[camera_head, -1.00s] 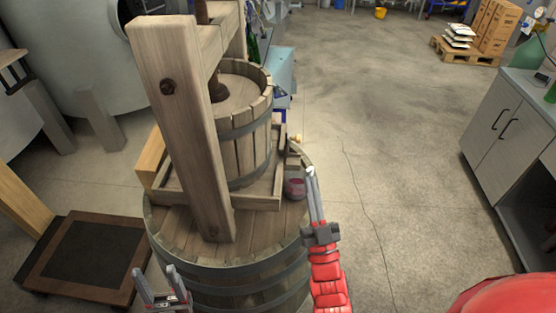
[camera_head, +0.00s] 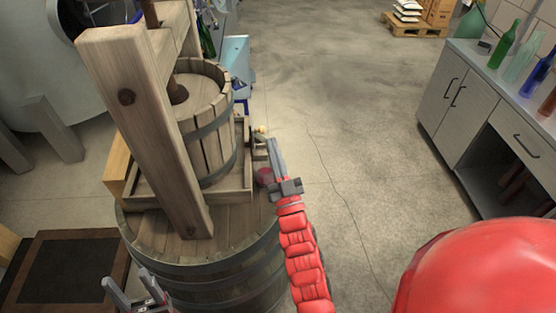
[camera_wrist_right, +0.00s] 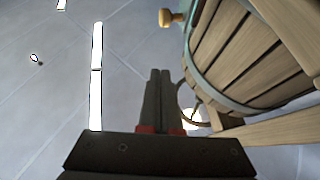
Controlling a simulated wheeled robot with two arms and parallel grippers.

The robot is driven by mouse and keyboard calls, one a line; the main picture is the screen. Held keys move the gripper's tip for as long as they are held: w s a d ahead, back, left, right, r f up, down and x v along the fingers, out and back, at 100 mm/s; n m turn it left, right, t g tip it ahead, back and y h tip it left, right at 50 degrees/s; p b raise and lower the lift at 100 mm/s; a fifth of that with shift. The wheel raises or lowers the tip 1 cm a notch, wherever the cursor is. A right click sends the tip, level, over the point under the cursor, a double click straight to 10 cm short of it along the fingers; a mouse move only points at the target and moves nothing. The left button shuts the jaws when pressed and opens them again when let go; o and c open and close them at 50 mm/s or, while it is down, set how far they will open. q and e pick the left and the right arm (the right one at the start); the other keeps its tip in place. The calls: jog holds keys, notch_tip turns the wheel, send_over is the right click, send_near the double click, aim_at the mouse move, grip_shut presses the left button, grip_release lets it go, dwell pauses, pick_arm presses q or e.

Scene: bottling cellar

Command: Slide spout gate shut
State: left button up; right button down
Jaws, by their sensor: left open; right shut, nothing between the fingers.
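The wooden press (camera_head: 135,110) stands on a barrel (camera_head: 200,270). A small pale knob (camera_head: 260,129) juts from its right side, probably the spout gate's handle; the gate plate cannot be made out. The right wrist view also shows a wooden knob (camera_wrist_right: 172,18) beside the slatted basket (camera_wrist_right: 245,70). My right gripper (camera_head: 272,142) is shut and empty, its tips just below and right of the knob in the head view. My left gripper (camera_head: 135,285) is open and empty, low in front of the barrel.
A reddish vessel (camera_head: 265,177) sits at the press's right edge, partly hidden by my right gripper. The floor (camera_head: 340,110) right of the press is clear. A cabinet (camera_head: 470,100) with bottles stands at the right, and a dark-topped platform (camera_head: 70,270) at lower left.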

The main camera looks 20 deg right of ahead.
jog(key=shift+w+d+f+p, duration=0.1)
jog(key=shift+w+f+p, duration=0.2)
jog(key=shift+w, duration=0.6)
jog(key=shift+w+a+f+p, duration=0.1)
jog(key=shift+w+p, duration=0.25)
jog(key=shift+w, duration=0.55)
jog(key=shift+w+d+f+p, duration=0.1)
jog(key=shift+w+f+p, duration=0.2)
jog(key=shift+w, duration=0.6)
